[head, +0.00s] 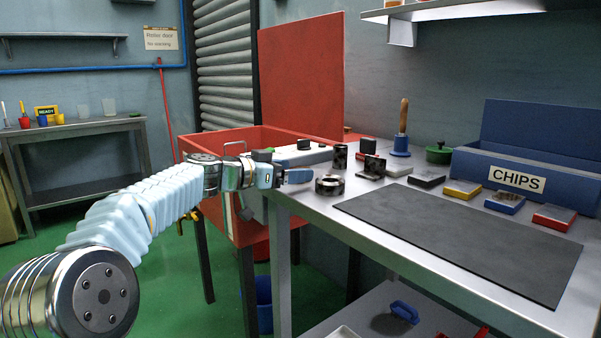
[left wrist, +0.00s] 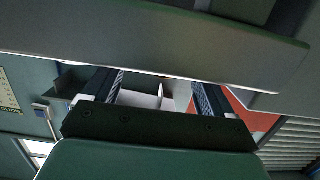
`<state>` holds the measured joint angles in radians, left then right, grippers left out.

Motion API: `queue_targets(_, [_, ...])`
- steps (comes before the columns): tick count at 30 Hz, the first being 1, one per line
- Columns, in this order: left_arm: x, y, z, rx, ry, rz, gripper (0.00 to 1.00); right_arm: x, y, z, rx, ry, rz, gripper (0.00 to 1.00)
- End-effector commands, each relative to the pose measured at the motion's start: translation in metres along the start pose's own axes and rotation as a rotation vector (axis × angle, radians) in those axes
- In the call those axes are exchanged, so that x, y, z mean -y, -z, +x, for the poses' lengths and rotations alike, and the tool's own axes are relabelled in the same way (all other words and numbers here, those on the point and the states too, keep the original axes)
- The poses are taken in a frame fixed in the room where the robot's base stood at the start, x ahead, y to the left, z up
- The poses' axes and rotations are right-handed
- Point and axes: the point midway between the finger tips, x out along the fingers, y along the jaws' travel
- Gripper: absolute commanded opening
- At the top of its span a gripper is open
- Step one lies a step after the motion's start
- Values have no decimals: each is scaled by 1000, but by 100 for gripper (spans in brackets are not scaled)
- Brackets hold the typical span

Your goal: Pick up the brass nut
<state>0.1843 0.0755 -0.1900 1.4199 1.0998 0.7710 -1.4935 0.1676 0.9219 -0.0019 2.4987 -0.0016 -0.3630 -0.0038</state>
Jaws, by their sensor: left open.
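I cannot make out a brass nut in either view; at this size small parts on the cart are hard to tell. My left gripper (head: 291,177) is at the near left corner of the cart's grey top (head: 308,202), just left of a dark ring-shaped part (head: 329,186). The left wrist view shows its two fingers (left wrist: 157,88) apart with nothing held between them. My right gripper is not in view.
A black mat (head: 465,240) covers much of the cart top. Behind it stand a dark cylinder (head: 340,157), several small coloured blocks, a wooden-handled tool (head: 403,125) and a blue CHIPS bin (head: 540,188). A red open-lidded chest (head: 222,215) stands left of the cart.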

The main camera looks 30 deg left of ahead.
Motion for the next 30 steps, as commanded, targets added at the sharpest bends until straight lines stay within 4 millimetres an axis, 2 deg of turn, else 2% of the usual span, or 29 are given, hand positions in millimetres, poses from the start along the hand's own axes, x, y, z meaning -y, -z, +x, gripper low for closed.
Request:
queue_targets(9, [1,0,46,1,-1,-1,85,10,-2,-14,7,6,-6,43])
queue_targets(17, [2,-2,50,1,0,-1,85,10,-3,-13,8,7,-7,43])
queue_targets(20, [2,-2,50,1,0,-1,73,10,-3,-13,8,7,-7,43])
queue_targets(30, [2,-2,50,1,1,-1,21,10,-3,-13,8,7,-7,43])
